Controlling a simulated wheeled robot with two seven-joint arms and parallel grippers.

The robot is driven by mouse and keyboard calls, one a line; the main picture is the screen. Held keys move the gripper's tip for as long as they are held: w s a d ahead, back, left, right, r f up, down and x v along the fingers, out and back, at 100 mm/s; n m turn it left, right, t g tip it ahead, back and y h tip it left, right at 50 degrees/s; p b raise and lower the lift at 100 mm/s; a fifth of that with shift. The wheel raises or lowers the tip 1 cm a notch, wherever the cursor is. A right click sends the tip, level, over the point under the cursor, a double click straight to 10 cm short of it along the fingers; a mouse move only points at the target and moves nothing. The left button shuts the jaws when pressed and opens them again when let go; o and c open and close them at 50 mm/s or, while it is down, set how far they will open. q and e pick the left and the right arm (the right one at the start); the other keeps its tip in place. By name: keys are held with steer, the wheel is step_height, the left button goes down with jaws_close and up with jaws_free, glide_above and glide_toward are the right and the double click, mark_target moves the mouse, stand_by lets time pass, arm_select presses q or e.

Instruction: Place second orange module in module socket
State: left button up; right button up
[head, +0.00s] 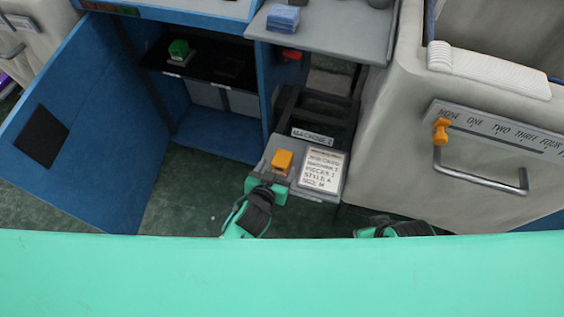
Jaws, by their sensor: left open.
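An orange module (282,160) sits on the grey panel (256,163) of the machine labelled "MACHINE 1", left of a printed card. I see only one orange block like this, and cannot tell whether it is fully seated. Any socket beneath it is hidden. My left gripper (265,190) is open just in front of the module, at the panel's front edge; its fingers are small and partly hidden. My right gripper (397,228) shows only in part at the lower middle right, apart from the panel, and its fingers are not clear.
A blue cabinet (90,150) stands open at left, with a green block (178,50) on its black shelf. A grey drawer unit (395,130) at right has a metal handle (485,180) and an orange pointer (440,131) on a numbered scale. A blue stack (283,18) lies on the grey top.

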mark_target(282, 160)
arm_select(q)
steer(key=shift+b+x, duration=0.5)
steer(key=shift+x, duration=2.1)
steer(key=shift+s+d+f, duration=0.1)
steer(key=shift+s, duration=0.05)
steer(key=c, duration=1.2)
